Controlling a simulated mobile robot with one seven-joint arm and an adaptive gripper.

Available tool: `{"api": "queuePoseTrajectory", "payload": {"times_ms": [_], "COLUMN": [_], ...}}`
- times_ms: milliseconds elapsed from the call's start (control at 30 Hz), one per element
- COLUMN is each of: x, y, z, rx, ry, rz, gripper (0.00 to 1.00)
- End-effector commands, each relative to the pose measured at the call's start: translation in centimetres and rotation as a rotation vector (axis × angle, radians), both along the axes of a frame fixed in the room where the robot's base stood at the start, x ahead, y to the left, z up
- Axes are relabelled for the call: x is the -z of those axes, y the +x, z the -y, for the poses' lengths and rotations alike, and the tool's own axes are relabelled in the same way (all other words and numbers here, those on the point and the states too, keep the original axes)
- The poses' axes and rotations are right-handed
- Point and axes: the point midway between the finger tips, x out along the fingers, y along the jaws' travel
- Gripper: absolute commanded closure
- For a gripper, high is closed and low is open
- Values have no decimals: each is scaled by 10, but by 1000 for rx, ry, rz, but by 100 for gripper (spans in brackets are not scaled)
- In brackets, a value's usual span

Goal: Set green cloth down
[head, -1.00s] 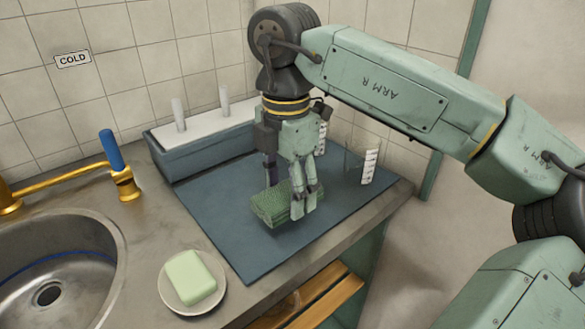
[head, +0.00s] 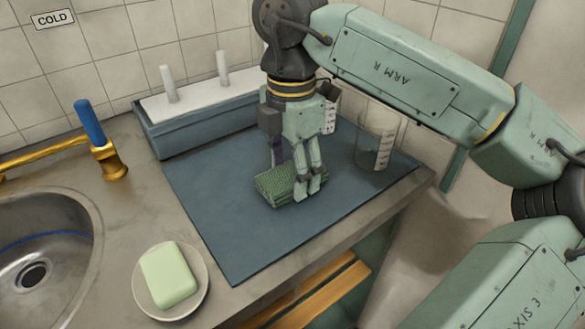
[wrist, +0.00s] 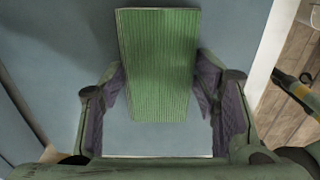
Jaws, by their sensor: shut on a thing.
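The green cloth (head: 274,184) is a folded, ribbed block. It is at the middle of the blue-grey mat (head: 228,231) on the counter, low over it or touching it; I cannot tell which. My gripper (head: 296,190) points down and is shut on the cloth, with its fingers at the cloth's sides. In the wrist view the cloth (wrist: 158,65) sticks out beyond the two dark finger pads (wrist: 160,100), over the mat. The far finger is partly hidden in the head view.
A blue-grey box with a white top and two pegs (head: 195,125) stands behind the mat. A glass beaker (head: 368,150) stands at the mat's right. A soap dish (head: 145,290) with pale green soap, a sink (head: 62,275) and a brass tap (head: 110,160) are left. Bare mat lies left of the cloth.

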Motion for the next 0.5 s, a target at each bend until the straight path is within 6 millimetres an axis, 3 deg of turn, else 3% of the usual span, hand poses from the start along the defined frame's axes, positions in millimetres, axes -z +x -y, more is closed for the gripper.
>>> {"api": "queuePoseTrajectory", "payload": {"times_ms": [200,233,500], "x": [4,4,3], "y": [0,0,0], "z": [0,0,0], "rx": [0,0,0], "ry": [-1,-1,0], "rz": [1,1,0], "gripper": [74,44,26]}}
